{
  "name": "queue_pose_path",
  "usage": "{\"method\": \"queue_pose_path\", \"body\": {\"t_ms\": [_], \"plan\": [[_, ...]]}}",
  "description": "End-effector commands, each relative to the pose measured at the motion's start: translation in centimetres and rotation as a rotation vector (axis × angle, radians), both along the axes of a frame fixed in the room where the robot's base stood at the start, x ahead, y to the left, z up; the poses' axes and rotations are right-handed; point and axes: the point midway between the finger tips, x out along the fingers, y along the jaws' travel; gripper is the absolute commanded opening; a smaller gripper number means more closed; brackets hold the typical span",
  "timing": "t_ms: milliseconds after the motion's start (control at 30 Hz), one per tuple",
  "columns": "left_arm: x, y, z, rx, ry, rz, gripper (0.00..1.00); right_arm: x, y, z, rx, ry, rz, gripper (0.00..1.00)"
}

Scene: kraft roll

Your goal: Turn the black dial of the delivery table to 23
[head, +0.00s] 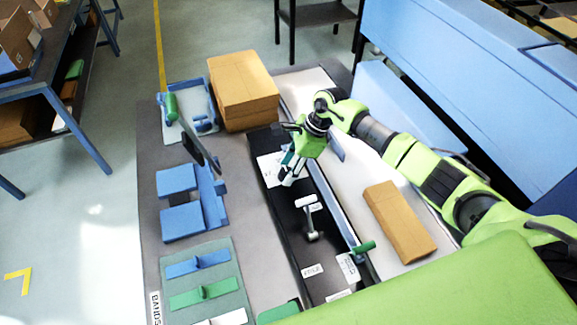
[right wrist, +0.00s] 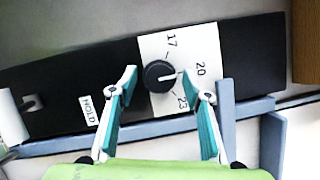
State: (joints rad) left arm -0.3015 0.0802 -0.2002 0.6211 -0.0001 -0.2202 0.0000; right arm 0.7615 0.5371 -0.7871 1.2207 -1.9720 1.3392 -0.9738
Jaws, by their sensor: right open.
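The black dial (right wrist: 159,76) sits on a white card (right wrist: 205,45) marked 17, 20 and 23, on the black panel of the delivery table. In the head view my right gripper (head: 288,178) is over the black panel (head: 275,205) by the white card (head: 268,168), and the dial is not clearly visible. My left gripper is not in view.
A metal lever (head: 311,225) and a HOLD label (right wrist: 88,112) are on the panel. A blue-grey rail (head: 338,215) runs alongside it. A cardboard box (head: 398,222) lies right, a bigger one (head: 243,88) behind. Blue holders (head: 190,205) and coloured bands stand left.

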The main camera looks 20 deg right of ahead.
Motion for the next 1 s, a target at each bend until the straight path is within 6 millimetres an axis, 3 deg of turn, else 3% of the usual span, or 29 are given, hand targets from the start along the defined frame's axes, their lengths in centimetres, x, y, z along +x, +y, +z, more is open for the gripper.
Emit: {"method": "queue_pose_path", "body": {"t_ms": [167, 333, 667, 1000], "plan": [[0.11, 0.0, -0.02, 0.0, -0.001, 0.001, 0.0, -0.01, 0.01, -0.04, 0.0, 0.0, 0.0, 0.45], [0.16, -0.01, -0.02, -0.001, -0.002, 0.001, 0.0, -0.02, 0.01, -0.02, 0.0, 0.0, 0.0, 0.06], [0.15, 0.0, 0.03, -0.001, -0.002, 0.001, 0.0, -0.05, -0.01, 0.01, -0.001, 0.001, -0.02, 0.07], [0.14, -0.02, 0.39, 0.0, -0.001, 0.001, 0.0, -0.24, 0.04, 0.04, -0.001, 0.0, -0.207, 0.07]]}}
